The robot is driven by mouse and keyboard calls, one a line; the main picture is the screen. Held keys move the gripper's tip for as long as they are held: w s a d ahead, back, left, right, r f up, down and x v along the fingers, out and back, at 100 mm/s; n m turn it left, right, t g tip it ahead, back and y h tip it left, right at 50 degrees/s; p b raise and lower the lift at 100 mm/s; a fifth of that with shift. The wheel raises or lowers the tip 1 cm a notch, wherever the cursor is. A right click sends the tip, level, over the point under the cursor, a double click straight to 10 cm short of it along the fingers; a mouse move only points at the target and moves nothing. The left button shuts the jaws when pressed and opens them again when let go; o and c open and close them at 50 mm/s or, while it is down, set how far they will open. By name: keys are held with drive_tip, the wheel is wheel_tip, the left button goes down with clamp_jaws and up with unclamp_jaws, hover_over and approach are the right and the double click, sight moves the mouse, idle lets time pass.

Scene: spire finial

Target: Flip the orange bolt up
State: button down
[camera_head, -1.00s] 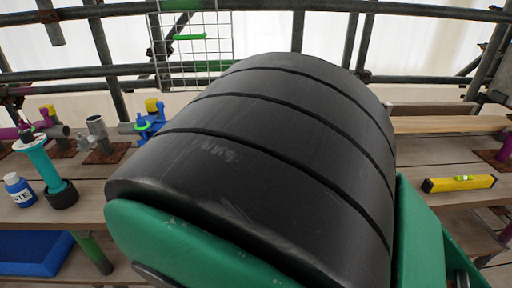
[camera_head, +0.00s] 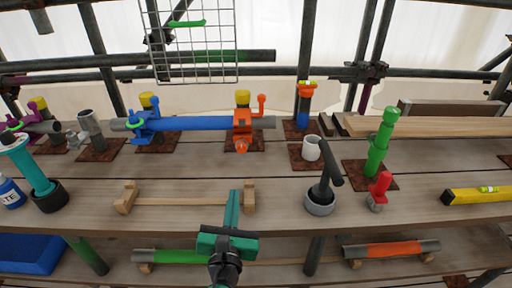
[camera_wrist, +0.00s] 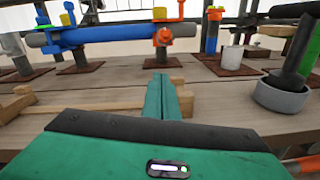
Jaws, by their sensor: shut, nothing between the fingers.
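An orange clamp (camera_head: 242,124) sits around the right part of a horizontal blue tube (camera_head: 195,123), with a yellow cap (camera_head: 242,97) on top. An orange stem with a rounded end (camera_head: 261,104) stands up at its right side. Another orange knob (camera_head: 241,147) sticks out low at its front; I cannot tell which is the bolt. The clamp also shows in the wrist view (camera_wrist: 162,37). My gripper (camera_head: 234,196) is shut and empty, in front of and below the clamp, apart from it. Its green fingers (camera_wrist: 162,85) point toward the clamp.
A blue clamp (camera_head: 146,125) is on the tube's left. A grey cup with a black handle (camera_head: 320,205), a red piece (camera_head: 379,190) and a green post (camera_head: 379,145) stand to the right. Wire mesh (camera_head: 195,45) hangs behind.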

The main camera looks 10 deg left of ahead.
sight(242, 145)
drive_tip(key=w, duration=0.3)
drive_tip(key=w+a, duration=0.1)
drive_tip(key=w, duration=0.5)
drive_tip(key=shift+w+a+f, duration=0.1)
drive_tip(key=shift+w+a, duration=0.2)
drive_tip(key=shift+w, duration=0.1)
drive_tip(key=shift+w+d+r, duration=0.1)
drive_tip(key=shift+w+r, duration=0.05)
drive_tip(key=shift+r, duration=0.45)
drive_tip(key=shift+w+d+r, duration=0.1)
drive_tip(key=shift+r, duration=0.5)
drive_tip(key=shift+w+r, duration=0.25)
drive_tip(key=shift+r, duration=0.45)
